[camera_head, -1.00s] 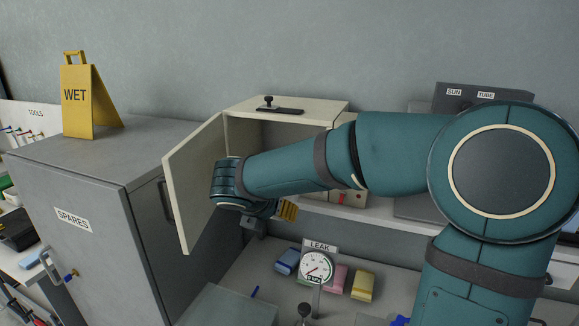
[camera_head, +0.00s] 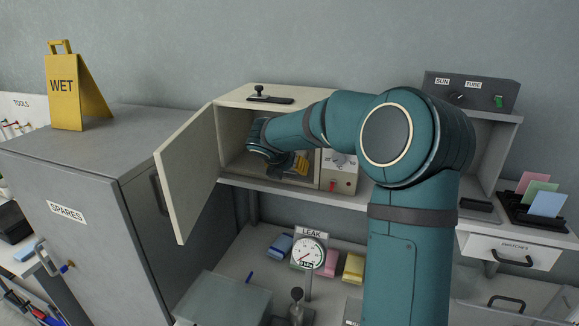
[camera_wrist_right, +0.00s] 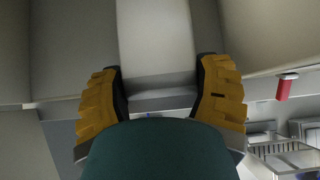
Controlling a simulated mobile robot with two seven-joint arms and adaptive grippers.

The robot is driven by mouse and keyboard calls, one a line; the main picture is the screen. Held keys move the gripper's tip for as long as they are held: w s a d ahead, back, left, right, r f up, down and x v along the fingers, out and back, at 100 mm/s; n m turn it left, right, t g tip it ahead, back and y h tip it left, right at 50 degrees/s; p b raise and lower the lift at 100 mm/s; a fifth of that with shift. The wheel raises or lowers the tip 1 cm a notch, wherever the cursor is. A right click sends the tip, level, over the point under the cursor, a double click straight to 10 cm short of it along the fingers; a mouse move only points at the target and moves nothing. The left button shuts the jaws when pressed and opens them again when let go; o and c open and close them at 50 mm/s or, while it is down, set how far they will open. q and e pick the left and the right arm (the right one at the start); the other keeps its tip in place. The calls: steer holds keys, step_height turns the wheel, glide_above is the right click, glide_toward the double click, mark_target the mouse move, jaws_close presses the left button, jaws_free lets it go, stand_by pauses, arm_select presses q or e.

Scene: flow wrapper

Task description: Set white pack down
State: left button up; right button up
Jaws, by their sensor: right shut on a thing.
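My right gripper (camera_head: 301,166) is in the opening of the cream cabinet (camera_head: 232,120), whose door (camera_head: 188,172) stands open to the left. Its yellow fingers also show in the right wrist view (camera_wrist_right: 158,88), shut on the white pack (camera_wrist_right: 156,42). The pack is a pale, smooth slab reaching away between the fingers. In the head view the pack is hidden or cannot be made out. I cannot tell whether it touches the cabinet floor. My left gripper is not in view.
A control panel with a red switch (camera_head: 344,187) borders the opening on the right. Below the shelf stand a LEAK gauge (camera_head: 308,254) and several coloured packs, among them a yellow one (camera_head: 353,268). The grey SPARES cabinet (camera_head: 75,190) is at left.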

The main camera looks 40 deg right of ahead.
steer(key=shift+w+d+f, duration=0.25)
steer(key=shift+d+f, duration=0.05)
steer(key=shift+d, duration=0.2)
steer(key=shift+w+d+f, duration=0.25)
steer(key=shift+d+f, duration=0.05)
steer(key=shift+d, duration=0.15)
steer(key=shift+a+f, duration=0.15)
steer(key=shift+s, duration=0.1)
steer(key=shift+f, duration=0.2)
steer(key=o, duration=0.9)
steer(key=shift+o, duration=0.2)
steer(key=shift+r, duration=0.1)
steer(key=shift+r, duration=0.25)
steer(key=v, duration=1.1)
steer(key=shift+a+r, duration=0.25)
